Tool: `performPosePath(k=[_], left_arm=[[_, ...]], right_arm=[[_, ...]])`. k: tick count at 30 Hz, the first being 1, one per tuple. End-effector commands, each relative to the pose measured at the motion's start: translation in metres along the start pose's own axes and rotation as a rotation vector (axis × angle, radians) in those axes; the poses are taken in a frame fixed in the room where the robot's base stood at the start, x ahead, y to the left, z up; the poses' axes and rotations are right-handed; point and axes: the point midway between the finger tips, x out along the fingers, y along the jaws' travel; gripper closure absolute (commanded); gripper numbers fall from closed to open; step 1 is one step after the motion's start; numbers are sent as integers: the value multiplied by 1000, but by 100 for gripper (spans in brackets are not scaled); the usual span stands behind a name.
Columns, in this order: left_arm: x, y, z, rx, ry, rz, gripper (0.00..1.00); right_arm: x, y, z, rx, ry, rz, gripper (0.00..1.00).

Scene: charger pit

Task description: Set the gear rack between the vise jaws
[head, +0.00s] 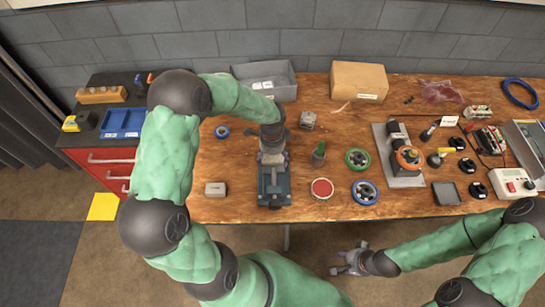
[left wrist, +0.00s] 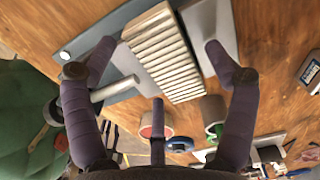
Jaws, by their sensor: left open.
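The gear rack (left wrist: 162,52) is a pale ribbed block. In the left wrist view it lies between two grey parts of the vise (left wrist: 210,38); I cannot tell how deep it sits or whether both jaws touch it. In the head view the blue-grey vise (head: 274,190) stands at the table's front edge, and my arm hides most of the rack. My left gripper (head: 271,156) is over the back of the vise. In the wrist view its fingers (left wrist: 160,78) are spread around the rack, apart from it. My right gripper (head: 352,261) is open and empty, in front of the table.
A small grey box (head: 215,189) stands left of the vise. A red round dish (head: 322,188), a blue ring (head: 365,192) and a green ring (head: 357,158) lie to the right. A grey bin (head: 268,80) and a cardboard box (head: 358,82) stand at the back.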

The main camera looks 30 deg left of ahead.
Motion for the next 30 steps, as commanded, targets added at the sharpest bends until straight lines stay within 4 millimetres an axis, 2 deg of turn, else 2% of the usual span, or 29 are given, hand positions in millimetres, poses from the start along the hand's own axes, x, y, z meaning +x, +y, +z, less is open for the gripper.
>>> performPosePath(k=[5,12,18,24,30], left_arm=[[-23,-2,0,-1,2,-5,15],[-71,-2,0,-1,2,-6,15],[-102,-1,0,0,2,-4,15],[-116,0,0,-1,1,-1,15],[-118,0,0,-1,1,-1,15]], right_arm=[[0,0,0,0,0,0,60],[0,0,0,0,0,0,60],[0,0,0,0,0,0,60],[0,0,0,0,0,0,60],[0,0,0,0,0,0,60]])
